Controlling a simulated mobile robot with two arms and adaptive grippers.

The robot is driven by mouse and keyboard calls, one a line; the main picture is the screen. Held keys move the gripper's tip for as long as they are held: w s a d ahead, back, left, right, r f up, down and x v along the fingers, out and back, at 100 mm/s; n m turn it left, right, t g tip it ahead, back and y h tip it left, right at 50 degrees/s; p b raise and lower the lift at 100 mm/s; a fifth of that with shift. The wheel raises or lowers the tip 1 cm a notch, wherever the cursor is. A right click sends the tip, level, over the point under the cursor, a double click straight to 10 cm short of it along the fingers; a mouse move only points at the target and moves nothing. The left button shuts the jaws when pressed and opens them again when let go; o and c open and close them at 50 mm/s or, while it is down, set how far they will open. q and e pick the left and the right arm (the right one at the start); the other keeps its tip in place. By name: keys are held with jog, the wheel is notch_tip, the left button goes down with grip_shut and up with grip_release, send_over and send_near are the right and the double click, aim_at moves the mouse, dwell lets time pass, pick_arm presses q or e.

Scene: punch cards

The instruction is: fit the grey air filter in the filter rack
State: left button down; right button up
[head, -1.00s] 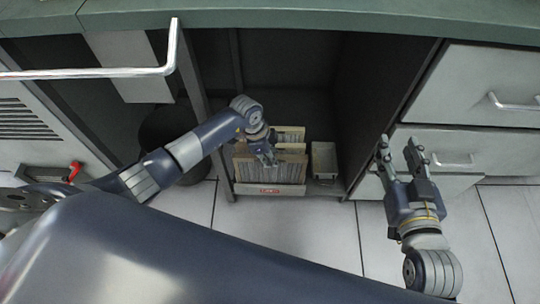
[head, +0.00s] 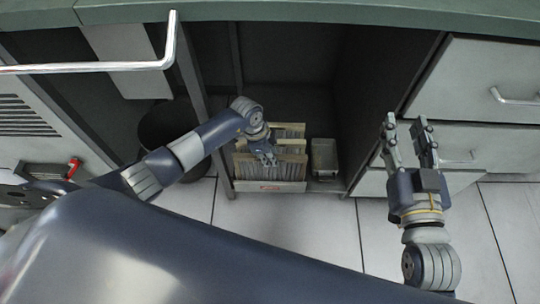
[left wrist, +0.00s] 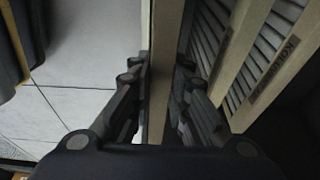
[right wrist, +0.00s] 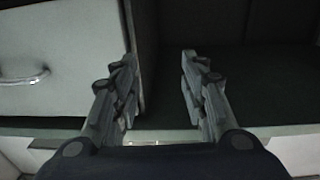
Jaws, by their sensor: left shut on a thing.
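The filter rack (head: 262,187), a low box with a small red label on its front, stands in the open cabinet bay. Several pleated filters with tan frames stand in it. My left gripper (head: 267,160) reaches down over the front filter. In the left wrist view its fingers are shut on the tan frame edge of the grey air filter (left wrist: 162,70). This filter (head: 288,172) stands upright at the rack's front; its lower edge is hidden, so I cannot tell how deep it sits. My right gripper (head: 407,125) is open and empty in front of the drawers.
A small grey bin (head: 324,158) stands right of the rack. A dark round bin (head: 165,128) is behind my left arm. Drawers (head: 465,140) are at the right, and a long handle (head: 90,68) juts out at upper left. The tiled floor (head: 300,215) in front is clear.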

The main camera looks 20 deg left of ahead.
pick_arm(q)
jog(key=shift+f, duration=0.15)
jog(key=shift+f+b, duration=0.45)
jog(key=shift+f, duration=0.4)
pick_arm(e)
jog(key=shift+s+a+r+t+y, duration=0.1)
jog(key=shift+r+t+y, duration=0.15)
jog(key=shift+r+t, duration=0.6)
jog(key=shift+s+a+r+t+y, duration=0.1)
jog(key=shift+r+t+y, duration=0.2)
jog(key=shift+r, duration=1)
pick_arm(q)
jog(key=c, duration=1.4)
grip_release()
jog(key=shift+c, duration=0.2)
jog(key=o, duration=0.5)
jog(key=shift+r, duration=0.1)
pick_arm(e)
jog(key=shift+f, duration=0.15)
